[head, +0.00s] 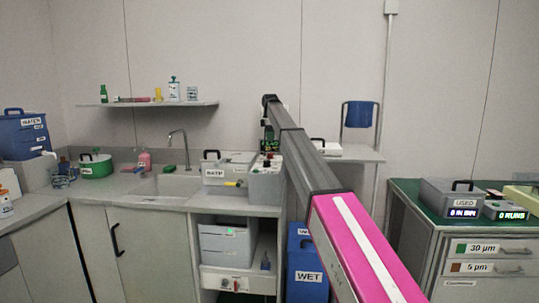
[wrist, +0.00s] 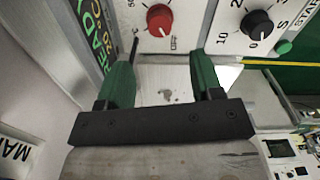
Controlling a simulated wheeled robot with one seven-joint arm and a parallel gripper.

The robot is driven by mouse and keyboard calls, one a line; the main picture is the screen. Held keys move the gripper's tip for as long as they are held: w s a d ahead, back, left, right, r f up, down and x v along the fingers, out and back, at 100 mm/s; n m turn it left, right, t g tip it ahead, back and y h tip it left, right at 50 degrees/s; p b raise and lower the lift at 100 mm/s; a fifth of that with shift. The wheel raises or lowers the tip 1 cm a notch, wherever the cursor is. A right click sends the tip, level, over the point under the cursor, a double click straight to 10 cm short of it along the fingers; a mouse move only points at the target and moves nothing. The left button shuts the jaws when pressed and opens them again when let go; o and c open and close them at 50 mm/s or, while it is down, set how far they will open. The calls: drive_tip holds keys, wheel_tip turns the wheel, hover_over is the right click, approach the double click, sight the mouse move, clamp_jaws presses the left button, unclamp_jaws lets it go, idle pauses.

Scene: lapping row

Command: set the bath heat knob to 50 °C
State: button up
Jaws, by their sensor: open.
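A green START button (wrist: 283,47) is beside the black dial. A dark display with green READY lettering (wrist: 94,30) is at left in the wrist view. The sink (head: 178,185) is left of the bath. A blue WET container (head: 305,262) stands below right.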

sight(270, 155)
wheel_tip(270, 155, down, 9)
drive_tip(key=shift+f, duration=0.2)
drive_tip(key=c, duration=0.9)
